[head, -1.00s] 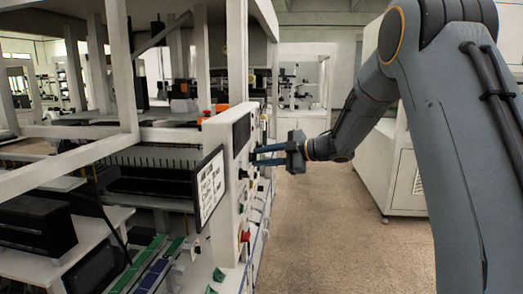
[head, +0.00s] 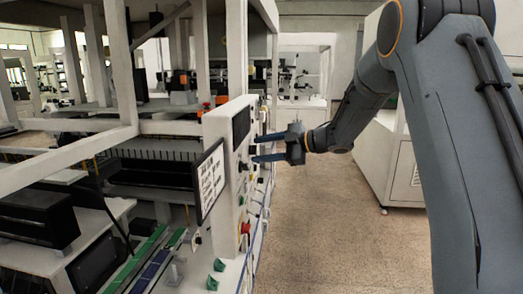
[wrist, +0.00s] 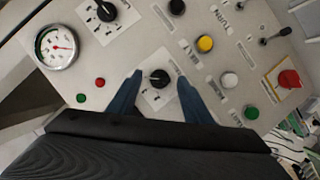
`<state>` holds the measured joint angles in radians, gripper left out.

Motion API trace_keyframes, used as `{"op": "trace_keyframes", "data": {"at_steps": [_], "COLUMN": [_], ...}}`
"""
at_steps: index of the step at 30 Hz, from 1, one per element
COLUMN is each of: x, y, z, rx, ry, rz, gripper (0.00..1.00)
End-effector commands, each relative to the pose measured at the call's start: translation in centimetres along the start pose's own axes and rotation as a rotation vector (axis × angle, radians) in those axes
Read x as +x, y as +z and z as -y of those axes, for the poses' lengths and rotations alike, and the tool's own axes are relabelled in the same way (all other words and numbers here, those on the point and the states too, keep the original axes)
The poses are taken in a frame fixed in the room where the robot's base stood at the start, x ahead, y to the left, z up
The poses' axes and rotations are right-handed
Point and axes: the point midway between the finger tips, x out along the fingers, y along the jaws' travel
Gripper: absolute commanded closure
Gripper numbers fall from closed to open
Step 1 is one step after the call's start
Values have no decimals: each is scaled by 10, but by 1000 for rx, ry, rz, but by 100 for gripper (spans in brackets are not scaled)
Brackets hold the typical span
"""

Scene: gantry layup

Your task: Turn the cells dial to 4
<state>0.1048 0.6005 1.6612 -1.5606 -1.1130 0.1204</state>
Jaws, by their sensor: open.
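In the wrist view, a black dial (wrist: 159,78) on a white scale plate sits between the fingertips of my gripper (wrist: 158,88). A second black dial (wrist: 103,11) with a marked scale is at the upper left. The labels are too small to read, so I cannot tell which is the cells dial or its setting. In the head view my gripper (head: 268,148) is open, its two blue fingers pointing left at the white control panel (head: 217,145). The fingers straddle the dial in the wrist view; contact cannot be told.
The panel also carries a round gauge (wrist: 57,46), a yellow button (wrist: 205,43), a white button (wrist: 229,80), a green button (wrist: 251,112), a red knob (wrist: 289,79) and a lever (wrist: 277,36). Open floor (head: 320,230) lies right of the panel.

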Motion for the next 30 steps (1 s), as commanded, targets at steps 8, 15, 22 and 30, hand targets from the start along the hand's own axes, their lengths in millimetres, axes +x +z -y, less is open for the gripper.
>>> {"op": "trace_keyframes", "data": {"at_steps": [8,15,22,30], "x": [-21,-60,-77,-78], "y": [2,3,1,0], "z": [0,0,0,0], "rx": [-1,0,0,0], "ry": [3,2,1,0], "rz": [1,3,1,1], "gripper": [55,55,55,55]}}
